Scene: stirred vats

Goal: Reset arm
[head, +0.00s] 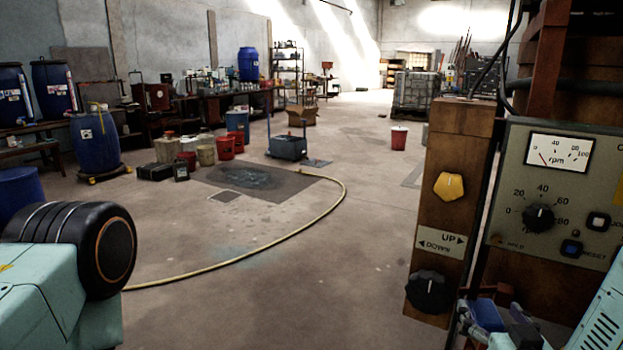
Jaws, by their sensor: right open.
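My right gripper (490,308) is at the bottom right, partly cut off by the frame edge. It is open, with nothing seen between its fingers, and sits below the grey control panel (505,180), apart from its knobs and buttons.
A wooden post (455,190) left of the panel bears a yellow knob (448,187), an UP/DOWN label and a black knob (430,291). A yellow hose (325,215) curves over the floor. Blue drums (95,140) and buckets stand at the left.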

